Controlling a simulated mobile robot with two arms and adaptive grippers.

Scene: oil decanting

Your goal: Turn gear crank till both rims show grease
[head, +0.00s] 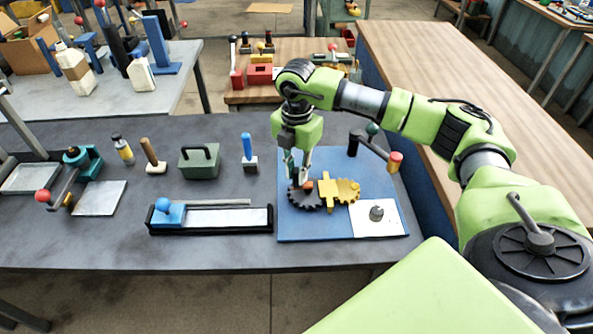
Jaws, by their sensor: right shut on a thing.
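A dark toothed gear (303,200) and a yellow gear (347,191) sit side by side on a blue board (300,228), their teeth appearing to meet. A yellow upright piece (325,187) stands between them. My right gripper (305,180) points down over the dark gear and is shut on a small orange-red crank handle (308,186) on it, mostly hidden by the fingers. Grease on the rims cannot be made out at this size. My left gripper is not in view.
A white plate (365,224) with a grey knob (377,212) lies at the board's right front. A lever with an orange knob (395,161) stands behind, close to my right arm. A black-framed tray (230,220) with a blue slider and a green box (199,162) are left.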

